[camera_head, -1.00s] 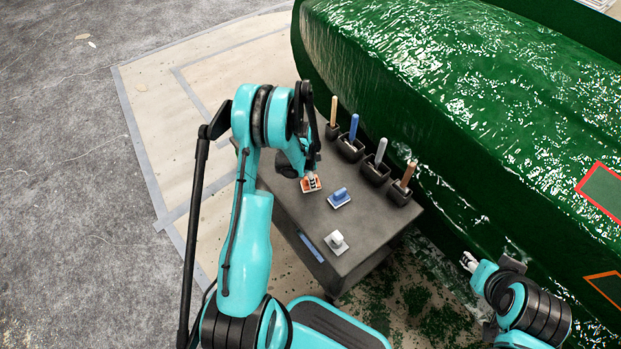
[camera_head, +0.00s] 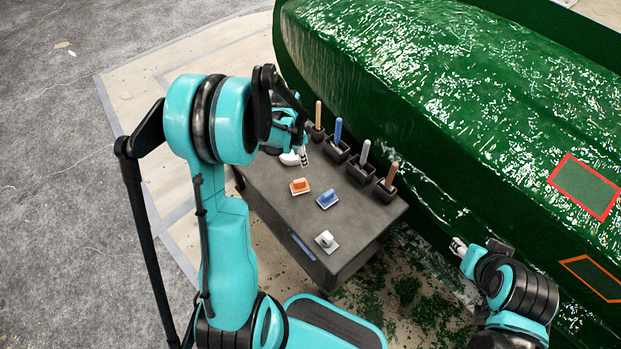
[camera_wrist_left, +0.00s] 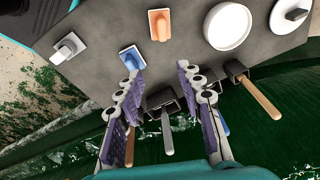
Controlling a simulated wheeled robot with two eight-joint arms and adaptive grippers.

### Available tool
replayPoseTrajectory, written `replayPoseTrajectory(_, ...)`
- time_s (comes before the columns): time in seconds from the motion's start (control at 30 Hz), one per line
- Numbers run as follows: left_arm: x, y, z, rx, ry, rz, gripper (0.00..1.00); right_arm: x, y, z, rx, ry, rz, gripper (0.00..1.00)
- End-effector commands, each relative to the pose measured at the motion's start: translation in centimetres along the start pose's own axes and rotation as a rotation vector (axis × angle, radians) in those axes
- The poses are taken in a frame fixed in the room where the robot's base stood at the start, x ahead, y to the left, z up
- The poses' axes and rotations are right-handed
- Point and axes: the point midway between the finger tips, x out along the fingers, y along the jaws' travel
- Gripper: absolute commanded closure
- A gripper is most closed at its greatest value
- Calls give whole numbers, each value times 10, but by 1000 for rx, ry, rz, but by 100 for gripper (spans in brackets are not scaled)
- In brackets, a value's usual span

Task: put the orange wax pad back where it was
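The orange wax pad (camera_head: 299,187) lies flat on the dark cart top, in a row with the blue pad (camera_head: 328,199) and the white pad (camera_head: 326,240). In the left wrist view the orange pad (camera_wrist_left: 160,24) is beyond my fingertips, with the blue pad (camera_wrist_left: 132,56) near the left finger. My left gripper (camera_wrist_left: 159,66) is open and empty, its two fingers wide apart. In the head view the left gripper (camera_head: 303,157) is above the cart's far side, apart from the orange pad. My right gripper (camera_head: 458,246) is by the hull; its finger opening is too small to judge.
Several tools with upright handles stand in black holders (camera_head: 362,171) along the cart's hull-side edge. A white round dish (camera_wrist_left: 228,27) and a round white item with a dark handle (camera_wrist_left: 290,14) are on the cart. The green hull (camera_head: 420,110) rises close beside it.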

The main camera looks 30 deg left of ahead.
Motion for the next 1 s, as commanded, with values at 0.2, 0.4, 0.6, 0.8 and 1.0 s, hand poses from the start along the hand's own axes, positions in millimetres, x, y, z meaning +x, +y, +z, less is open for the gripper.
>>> replayPoseTrajectory(0.2,-84,50,-16,-160,69,-92,63,0,0,0,0,0,0,60)
replayPoseTrajectory(0.4,-139,101,-14,-311,161,-156,63,0,0,0,0,0,0,60)
replayPoseTrajectory(0.6,-172,152,0,-458,273,-194,63,0,0,0,0,0,0,60)
replayPoseTrajectory(0.8,-184,190,16,-577,377,-202,63,0,0,0,0,0,0,60)
replayPoseTrajectory(1.0,-186,204,23,-633,426,-198,63,0,0,0,0,0,0,60)
